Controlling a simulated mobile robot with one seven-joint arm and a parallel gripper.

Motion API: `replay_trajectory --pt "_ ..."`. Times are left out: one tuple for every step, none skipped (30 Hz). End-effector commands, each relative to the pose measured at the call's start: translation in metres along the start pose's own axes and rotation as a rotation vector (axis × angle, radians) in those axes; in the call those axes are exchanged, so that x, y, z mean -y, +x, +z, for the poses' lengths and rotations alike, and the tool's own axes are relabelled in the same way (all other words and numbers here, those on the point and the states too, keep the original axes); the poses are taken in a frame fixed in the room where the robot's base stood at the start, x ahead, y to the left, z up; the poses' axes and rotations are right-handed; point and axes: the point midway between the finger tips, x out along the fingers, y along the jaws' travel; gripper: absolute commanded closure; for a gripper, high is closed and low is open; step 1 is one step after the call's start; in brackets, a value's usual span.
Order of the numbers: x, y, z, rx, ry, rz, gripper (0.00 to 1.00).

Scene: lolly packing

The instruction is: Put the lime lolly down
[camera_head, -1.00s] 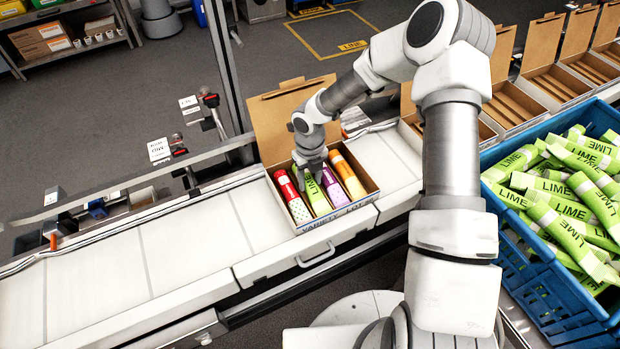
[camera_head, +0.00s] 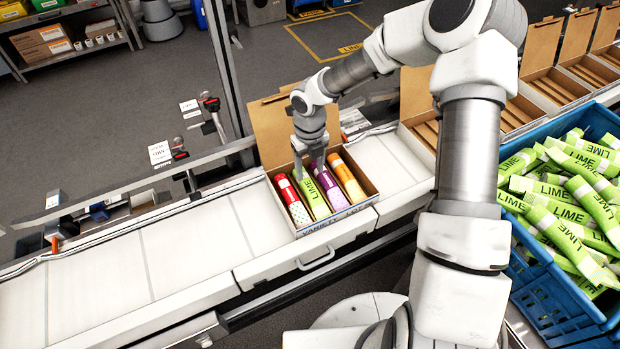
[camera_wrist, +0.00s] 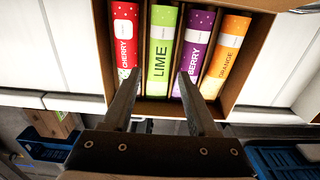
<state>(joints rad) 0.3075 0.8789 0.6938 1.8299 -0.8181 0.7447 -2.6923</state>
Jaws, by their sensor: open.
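The green lime lolly (camera_head: 315,197) lies in the open variety box (camera_head: 343,217), between the red cherry lolly (camera_head: 292,198) and the purple berry lolly (camera_head: 329,186). The orange lolly (camera_head: 347,177) lies at the box's right side. In the wrist view the lime lolly (camera_wrist: 158,60) shows its label. My gripper (camera_head: 308,172) is above the box at the lime lolly's far end. In the wrist view its fingers (camera_wrist: 158,85) are spread apart on either side of the lime lolly with nothing held between them.
A blue crate (camera_head: 548,303) heaped with lime lollies stands at the right. Several open cardboard boxes (camera_head: 550,88) line the conveyor at the back right. The conveyor left of the variety box is clear (camera_head: 180,245). The box's raised lid (camera_head: 270,125) stands behind my gripper.

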Motion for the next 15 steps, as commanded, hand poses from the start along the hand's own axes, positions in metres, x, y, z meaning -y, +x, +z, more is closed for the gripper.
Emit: replay_trajectory --pt "0.001 -0.013 0.000 0.003 0.002 -0.002 0.41" --pt "0.001 -0.019 0.000 0.003 0.002 -0.001 0.41" --pt "0.001 -0.027 0.000 0.003 0.001 -0.001 0.41" --pt "0.001 -0.033 0.000 0.002 0.001 -0.002 0.41" --pt "0.001 -0.037 0.000 0.001 0.001 -0.001 0.41" --pt "0.001 -0.043 0.000 0.002 0.001 0.000 0.41" --pt "0.001 -0.047 0.000 0.001 0.001 -0.001 0.41" --pt "0.001 -0.051 0.000 0.001 0.001 -0.001 0.41" --pt "0.001 -0.055 0.000 0.000 0.001 0.000 0.41" --pt "0.000 -0.057 0.000 0.000 0.001 0.000 0.41" --pt "0.000 -0.059 0.000 0.000 0.000 0.001 0.41" --pt "0.000 -0.060 0.000 0.000 0.000 0.001 0.41" --pt "0.000 -0.061 0.000 -0.001 0.000 0.001 0.41" --pt "0.000 -0.062 0.000 -0.001 0.000 0.001 0.41" --pt "0.000 -0.063 0.000 -0.001 0.000 0.000 0.41"
